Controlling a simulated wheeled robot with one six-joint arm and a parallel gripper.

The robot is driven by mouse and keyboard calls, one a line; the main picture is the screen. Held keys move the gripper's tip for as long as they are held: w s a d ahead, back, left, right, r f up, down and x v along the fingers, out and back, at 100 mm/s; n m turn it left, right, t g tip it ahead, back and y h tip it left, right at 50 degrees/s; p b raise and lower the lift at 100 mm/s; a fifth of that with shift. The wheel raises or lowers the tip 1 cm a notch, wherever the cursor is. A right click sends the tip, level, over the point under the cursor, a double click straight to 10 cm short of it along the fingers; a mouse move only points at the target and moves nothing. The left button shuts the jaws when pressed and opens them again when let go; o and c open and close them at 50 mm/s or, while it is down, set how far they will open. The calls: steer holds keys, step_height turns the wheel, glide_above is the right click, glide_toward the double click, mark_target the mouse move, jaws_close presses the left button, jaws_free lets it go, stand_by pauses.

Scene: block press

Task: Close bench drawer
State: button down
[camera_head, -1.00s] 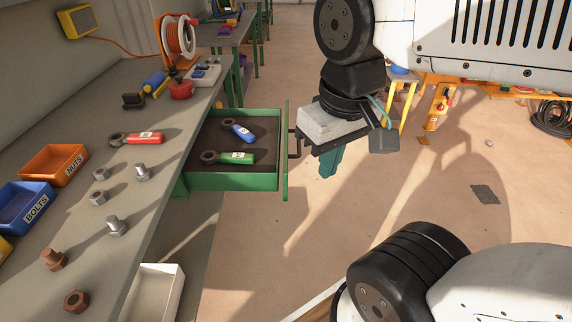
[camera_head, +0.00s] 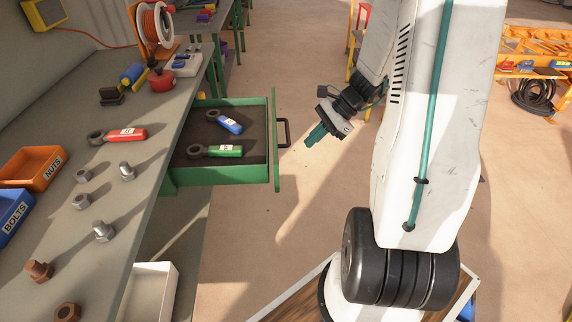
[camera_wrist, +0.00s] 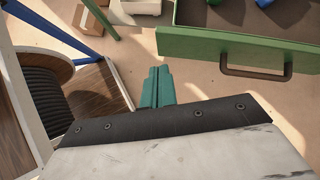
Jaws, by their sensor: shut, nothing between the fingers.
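The green bench drawer (camera_head: 225,183) is pulled out from the workbench (camera_head: 120,195), with its front panel (camera_head: 275,150) and dark handle (camera_head: 285,133) facing right. A blue-handled tool (camera_head: 229,124) and a green-handled tool (camera_head: 222,150) lie inside it. My gripper (camera_head: 315,136), with teal fingers, is shut and empty, a short way to the right of the handle and apart from it. In the wrist view the shut fingers (camera_wrist: 157,86) point toward the floor, with the drawer front (camera_wrist: 215,45) and handle (camera_wrist: 262,72) to their upper right.
Bolts, nuts, a red-handled tool (camera_head: 118,135), an orange bin (camera_head: 33,168) and a blue bin (camera_head: 14,212) lie on the bench top. A white open box (camera_head: 150,290) stands below the bench. The floor right of the drawer is clear.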

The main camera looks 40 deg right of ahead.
steer(key=d+f+m+t, duration=0.1)
steer(key=d+f+m, duration=0.3)
steer(key=d+f, duration=0.1)
steer(key=w+a+r+x, duration=0.1)
steer(key=x, duration=1.2)
steer(key=shift+a+r, duration=0.35)
steer(key=shift+r, duration=0.05)
